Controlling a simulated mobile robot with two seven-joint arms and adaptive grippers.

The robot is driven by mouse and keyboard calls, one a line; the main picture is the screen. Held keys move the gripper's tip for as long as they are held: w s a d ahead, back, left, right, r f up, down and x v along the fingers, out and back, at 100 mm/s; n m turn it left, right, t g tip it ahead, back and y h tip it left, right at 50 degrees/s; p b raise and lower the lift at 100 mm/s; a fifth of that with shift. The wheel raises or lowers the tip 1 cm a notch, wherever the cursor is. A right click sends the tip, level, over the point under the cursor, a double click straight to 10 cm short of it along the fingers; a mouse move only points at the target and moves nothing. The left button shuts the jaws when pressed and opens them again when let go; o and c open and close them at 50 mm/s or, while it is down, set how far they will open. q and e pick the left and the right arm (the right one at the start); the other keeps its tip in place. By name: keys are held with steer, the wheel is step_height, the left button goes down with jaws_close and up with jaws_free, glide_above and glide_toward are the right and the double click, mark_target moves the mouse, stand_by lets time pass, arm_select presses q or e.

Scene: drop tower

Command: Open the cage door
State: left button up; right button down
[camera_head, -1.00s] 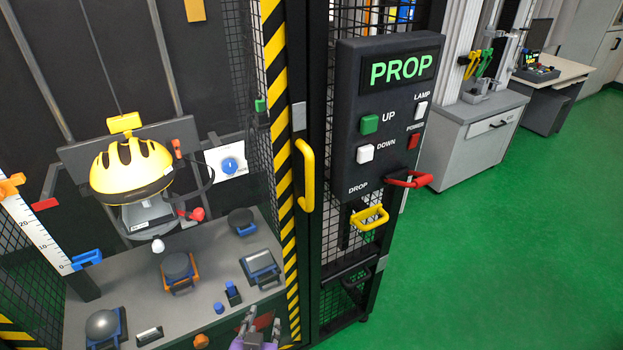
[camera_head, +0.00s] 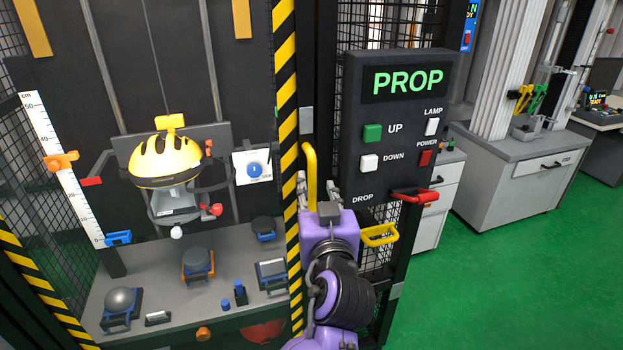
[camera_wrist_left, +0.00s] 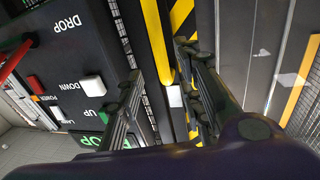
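The yellow vertical door handle (camera_head: 311,165) sits beside the black-and-yellow striped edge (camera_head: 286,80) of the cage door. My left gripper (camera_head: 318,184) is raised in front of the handle's lower part, which it partly hides. In the left wrist view, the yellow handle (camera_wrist_left: 157,38) runs between the two spread fingers of my left gripper (camera_wrist_left: 160,62). The fingers stand apart with gaps beside the bar; I cannot tell whether either touches it. My right gripper is not in view.
The control panel (camera_head: 397,130) with its PROP display stands just right of the handle. A red handle (camera_head: 415,195) and a yellow handle (camera_head: 379,236) jut out below it. A yellow helmet (camera_head: 165,160) hangs inside the cage. Green floor (camera_head: 510,270) is clear on the right.

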mark_target(313, 176)
arm_select(q)
steer(key=w, duration=0.4)
steer(key=w+a+p, duration=0.1)
steer(key=w, duration=0.1)
steer(key=shift+w+r, duration=0.1)
steer(key=shift+w, duration=0.5)
steer(key=shift+w+a, duration=0.1)
steer(key=shift+w, duration=0.1)
steer(key=c, duration=0.8)
jaws_close()
